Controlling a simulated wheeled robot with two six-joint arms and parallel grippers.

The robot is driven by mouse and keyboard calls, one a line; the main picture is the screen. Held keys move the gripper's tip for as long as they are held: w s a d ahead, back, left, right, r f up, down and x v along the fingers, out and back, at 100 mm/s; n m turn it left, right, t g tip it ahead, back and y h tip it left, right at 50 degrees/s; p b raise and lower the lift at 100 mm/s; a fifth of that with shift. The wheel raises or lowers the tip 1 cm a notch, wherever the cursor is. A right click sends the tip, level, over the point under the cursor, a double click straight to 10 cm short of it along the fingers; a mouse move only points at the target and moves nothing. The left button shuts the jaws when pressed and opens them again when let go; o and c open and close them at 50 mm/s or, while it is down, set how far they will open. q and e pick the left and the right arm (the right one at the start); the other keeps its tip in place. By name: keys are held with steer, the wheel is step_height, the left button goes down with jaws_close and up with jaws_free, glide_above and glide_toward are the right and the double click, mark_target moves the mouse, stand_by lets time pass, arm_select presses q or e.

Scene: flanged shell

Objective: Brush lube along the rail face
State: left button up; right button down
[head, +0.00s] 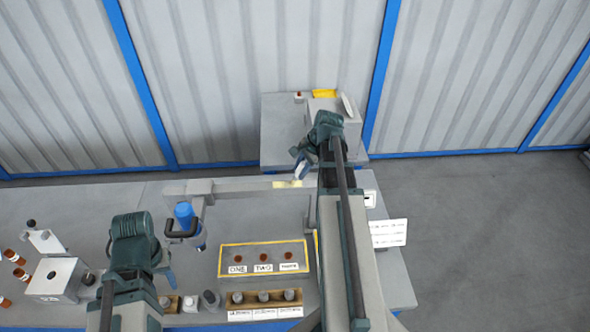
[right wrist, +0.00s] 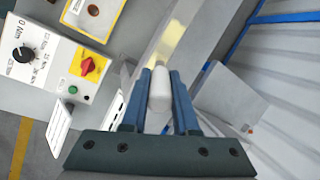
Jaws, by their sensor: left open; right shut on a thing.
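The rail (head: 235,185) is a long grey bar along the back of the workbench, with a pale yellow glossy patch (head: 287,184) near its right part. In the right wrist view the yellow patch (right wrist: 168,42) lies just beyond my fingertips. My right gripper (head: 300,168) is at the rail's right part. It is shut on a white, round-ended piece (right wrist: 160,88), probably the brush; its tip is close to the rail, and contact cannot be told. My left gripper (head: 168,274) is open over the left side of the bench, away from the rail.
A blue tool with a black handle (head: 185,218) stands by the rail's left end. A yellow-edged labelled tray (head: 262,247) and a row of labelled pots (head: 263,297) lie in front. A grey box (head: 57,278) is at left. The right wrist view shows a knob panel (right wrist: 55,65).

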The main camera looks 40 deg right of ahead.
steer(key=shift+s+d, duration=0.45)
steer(key=shift+d, duration=0.3)
steer(key=shift+s+d, duration=0.45)
steer(key=shift+d, duration=0.25)
steer(key=shift+a, duration=0.15)
steer(key=shift+w+a, duration=0.45)
steer(key=shift+a, duration=0.2)
steer(key=shift+w+a, duration=0.4)
steer(key=shift+a, duration=0.2)
steer(key=shift+w+a, duration=0.1)
steer(key=shift+w+a, duration=0.45)
steer(key=shift+a, duration=0.25)
steer(key=shift+w+a, duration=0.4)
steer(key=shift+a, duration=0.3)
